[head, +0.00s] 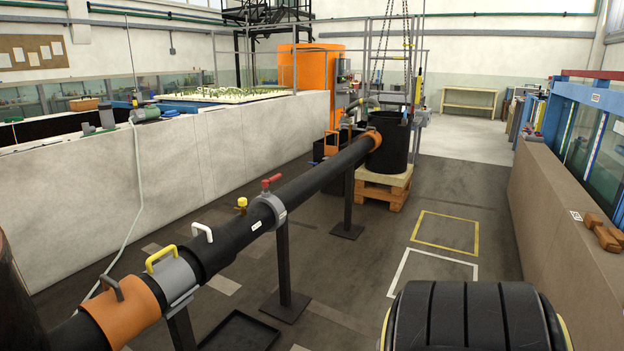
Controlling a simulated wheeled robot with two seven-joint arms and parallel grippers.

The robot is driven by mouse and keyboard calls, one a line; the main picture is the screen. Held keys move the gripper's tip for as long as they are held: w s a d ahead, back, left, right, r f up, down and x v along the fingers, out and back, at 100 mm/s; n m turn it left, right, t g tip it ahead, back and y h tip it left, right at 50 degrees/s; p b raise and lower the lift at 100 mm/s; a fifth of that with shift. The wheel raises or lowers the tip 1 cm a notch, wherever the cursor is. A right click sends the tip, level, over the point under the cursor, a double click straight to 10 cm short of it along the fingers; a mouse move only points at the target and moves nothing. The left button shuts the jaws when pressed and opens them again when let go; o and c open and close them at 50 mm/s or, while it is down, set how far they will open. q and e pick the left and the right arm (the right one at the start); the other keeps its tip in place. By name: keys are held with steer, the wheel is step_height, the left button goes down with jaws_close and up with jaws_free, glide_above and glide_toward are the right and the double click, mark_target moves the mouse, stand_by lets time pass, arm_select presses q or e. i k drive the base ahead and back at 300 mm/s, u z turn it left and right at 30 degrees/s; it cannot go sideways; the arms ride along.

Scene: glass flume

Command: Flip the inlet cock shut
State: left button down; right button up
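A long black pipe (325,174) runs from the lower left to a black tub (389,148) at the back. A red lever (271,182) stands on a grey collar (267,210) around the pipe. A small yellow-brass fitting (241,204) sits beside the pipe, left of the collar. Grey fittings (364,102) show above the pipe's far end. I cannot tell which of these is the inlet cock, nor whether it is open or shut. Neither of my grippers is in view.
The tub stands on a wooden pallet (384,184). A pale wall (220,140) runs along the left. Floor with taped rectangles (445,230) is clear on the right.

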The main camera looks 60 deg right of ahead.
mark_target(265, 182)
steer(key=z, duration=2.35)
steer(key=i, duration=2)
steer(key=u, duration=0.5)
